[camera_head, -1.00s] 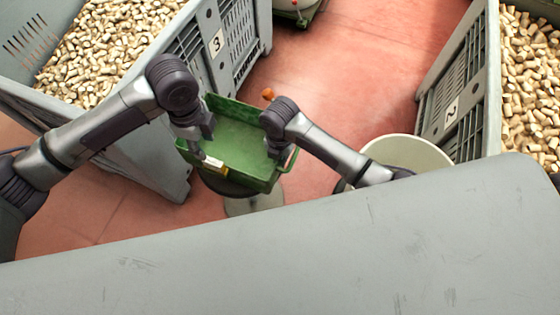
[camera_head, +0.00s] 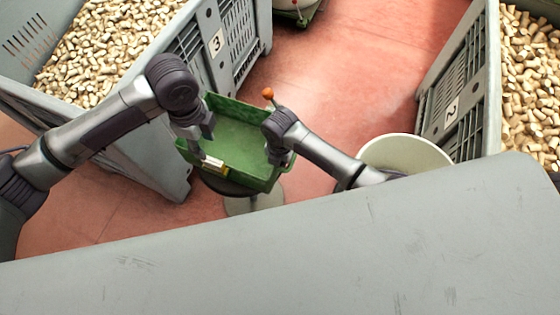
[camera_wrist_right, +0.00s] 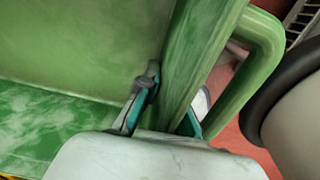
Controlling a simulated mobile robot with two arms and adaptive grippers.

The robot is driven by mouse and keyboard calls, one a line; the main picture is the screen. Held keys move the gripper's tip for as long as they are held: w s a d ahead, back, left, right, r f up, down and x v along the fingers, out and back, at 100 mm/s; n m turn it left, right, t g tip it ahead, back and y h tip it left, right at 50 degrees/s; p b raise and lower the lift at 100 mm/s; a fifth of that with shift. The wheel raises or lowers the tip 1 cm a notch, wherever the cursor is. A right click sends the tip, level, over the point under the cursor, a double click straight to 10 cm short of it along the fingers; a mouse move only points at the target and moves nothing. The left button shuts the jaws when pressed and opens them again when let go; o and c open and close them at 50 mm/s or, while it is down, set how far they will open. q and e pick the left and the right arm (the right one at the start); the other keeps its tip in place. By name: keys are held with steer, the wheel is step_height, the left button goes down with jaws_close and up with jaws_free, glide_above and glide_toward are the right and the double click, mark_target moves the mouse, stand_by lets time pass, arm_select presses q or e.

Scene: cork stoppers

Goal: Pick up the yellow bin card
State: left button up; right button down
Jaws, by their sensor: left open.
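A small pale and yellow piece, which looks like the yellow bin card (camera_head: 214,165), lies at the near left side of the green tray (camera_head: 238,132). My left gripper (camera_head: 203,146) is open just above and beside it, its fingers pointing down. I cannot tell whether they touch the card. My right gripper (camera_head: 277,153) is at the tray's right side. In the right wrist view its fingers (camera_wrist_right: 165,108) stand on either side of the tray's green wall (camera_wrist_right: 203,62). I cannot tell whether they clamp it. A green handle (camera_wrist_right: 258,50) shows beside that wall.
The tray is over a round stand (camera_head: 253,204). Grey crates of corks stand at left, marked 3 (camera_head: 216,43), and right, marked 2 (camera_head: 451,112). A pale round tub (camera_head: 407,150) is behind my right arm. An orange knob (camera_head: 267,93) is near the tray.

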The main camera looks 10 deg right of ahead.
mark_target(215, 162)
arm_select(q)
steer(key=shift+o, duration=0.8)
steer(key=shift+d+r, duration=0.1)
steer(key=shift+m, duration=0.8)
steer(key=f, duration=0.5)
steer(key=shift+s+f, duration=0.1)
steer(key=shift+s, duration=0.1)
steer(key=shift+d+f, duration=0.2)
steer(key=shift+f, duration=2.45)
jaws_close()
